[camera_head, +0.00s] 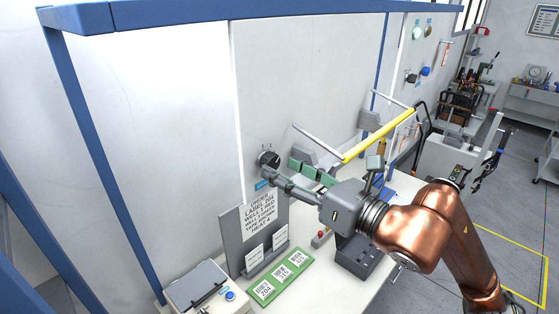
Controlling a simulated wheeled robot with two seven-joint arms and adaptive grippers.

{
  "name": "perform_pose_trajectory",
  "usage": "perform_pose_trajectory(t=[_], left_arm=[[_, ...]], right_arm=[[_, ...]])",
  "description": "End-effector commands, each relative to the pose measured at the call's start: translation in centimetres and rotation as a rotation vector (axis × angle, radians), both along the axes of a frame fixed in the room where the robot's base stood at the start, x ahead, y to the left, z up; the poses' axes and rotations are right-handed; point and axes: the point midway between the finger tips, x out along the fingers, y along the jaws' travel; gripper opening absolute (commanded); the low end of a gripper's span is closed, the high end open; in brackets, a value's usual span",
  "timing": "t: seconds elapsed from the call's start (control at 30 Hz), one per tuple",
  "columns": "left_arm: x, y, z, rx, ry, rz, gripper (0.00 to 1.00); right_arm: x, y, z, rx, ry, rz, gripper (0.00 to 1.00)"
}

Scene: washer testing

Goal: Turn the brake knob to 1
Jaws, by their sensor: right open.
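A black round knob (268,157) sits on the white wall panel, with small marks above it and a blue label (263,185) below it. The label is too small to read, and I cannot tell the knob's setting. My right gripper (275,171) reaches in from the right with its open fingertips at the lower right side of the knob. The fingers partly cover the knob's lower edge, and I cannot tell whether they touch it. My left gripper is not in view.
A grey sign stand (233,239) stands below the knob, beside a green card strip (281,279). Another black knob (411,78) and a blue knob (426,71) are on the far panel.

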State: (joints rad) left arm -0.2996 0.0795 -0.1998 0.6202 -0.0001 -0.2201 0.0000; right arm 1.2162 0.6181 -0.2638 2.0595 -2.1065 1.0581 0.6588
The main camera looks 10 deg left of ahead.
Motion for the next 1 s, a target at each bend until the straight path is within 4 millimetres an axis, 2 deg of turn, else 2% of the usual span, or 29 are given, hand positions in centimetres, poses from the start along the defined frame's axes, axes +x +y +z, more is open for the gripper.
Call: perform_pose_trajectory(t=[0.2,0.5,1.0], left_arm=[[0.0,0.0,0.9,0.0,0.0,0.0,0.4],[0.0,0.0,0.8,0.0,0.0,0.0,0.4],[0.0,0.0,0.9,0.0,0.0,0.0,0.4]], right_arm=[[1.0,1.6,0.1,0.0,0.0,0.001,0.47],[1.1,1.7,-0.1,0.0,0.0,0.001,0.47],[1.1,1.7,-0.1,0.0,0.0,0.001,0.12]])
